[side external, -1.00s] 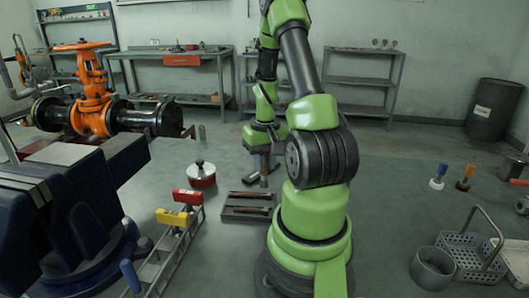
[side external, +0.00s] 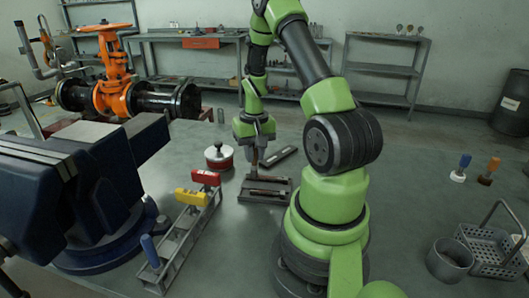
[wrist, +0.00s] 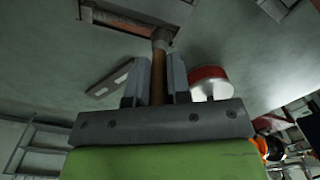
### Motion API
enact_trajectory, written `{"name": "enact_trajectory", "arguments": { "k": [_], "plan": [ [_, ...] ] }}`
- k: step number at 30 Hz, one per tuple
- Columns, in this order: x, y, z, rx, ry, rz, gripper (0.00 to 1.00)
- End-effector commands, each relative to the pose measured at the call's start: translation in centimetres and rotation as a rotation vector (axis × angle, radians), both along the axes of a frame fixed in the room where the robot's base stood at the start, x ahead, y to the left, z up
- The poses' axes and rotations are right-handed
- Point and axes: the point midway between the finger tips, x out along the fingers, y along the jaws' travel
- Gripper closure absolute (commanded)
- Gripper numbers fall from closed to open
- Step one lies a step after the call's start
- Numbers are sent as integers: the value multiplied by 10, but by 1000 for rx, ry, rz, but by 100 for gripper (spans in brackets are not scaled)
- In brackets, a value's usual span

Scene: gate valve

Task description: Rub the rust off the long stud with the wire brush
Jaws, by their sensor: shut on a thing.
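My gripper (side external: 255,146) is shut on the wire brush (side external: 254,160), which points down toward the dark tray (side external: 281,198). In the wrist view the brush's wooden handle (wrist: 158,78) stands between the two fingers (wrist: 158,85), with a grey head at its far end. The head is close to the tray's near edge in that view; I cannot tell whether it touches anything. Reddish-brown studs (side external: 267,192) lie in the tray, low and lengthwise. Which one is the long stud is not clear, and the brush and arm partly cover the tray.
A red tin with a pale lid (side external: 219,158) stands left of the gripper. A flat grey bar (side external: 280,157) lies behind the tray. A rack with red and yellow blocks (side external: 190,225), a blue vise (side external: 95,200) and an orange valve (side external: 112,80) are leftward. A basket (side external: 488,252) is right.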

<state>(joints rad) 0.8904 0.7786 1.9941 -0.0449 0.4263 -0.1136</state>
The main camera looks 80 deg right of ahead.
Motion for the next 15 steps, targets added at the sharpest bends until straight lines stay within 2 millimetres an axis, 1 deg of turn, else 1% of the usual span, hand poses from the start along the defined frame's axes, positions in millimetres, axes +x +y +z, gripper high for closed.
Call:
{"name": "enact_trajectory", "arguments": {
  "k": [7, 9, 15],
  "plan": [
    [23, 2, -1, -1, 0, 4, 100],
    [12, 1, 0, -1, 1, -2, 100],
    [-6, -1, 0, 1, 1, -4, 100]
  ]
}}
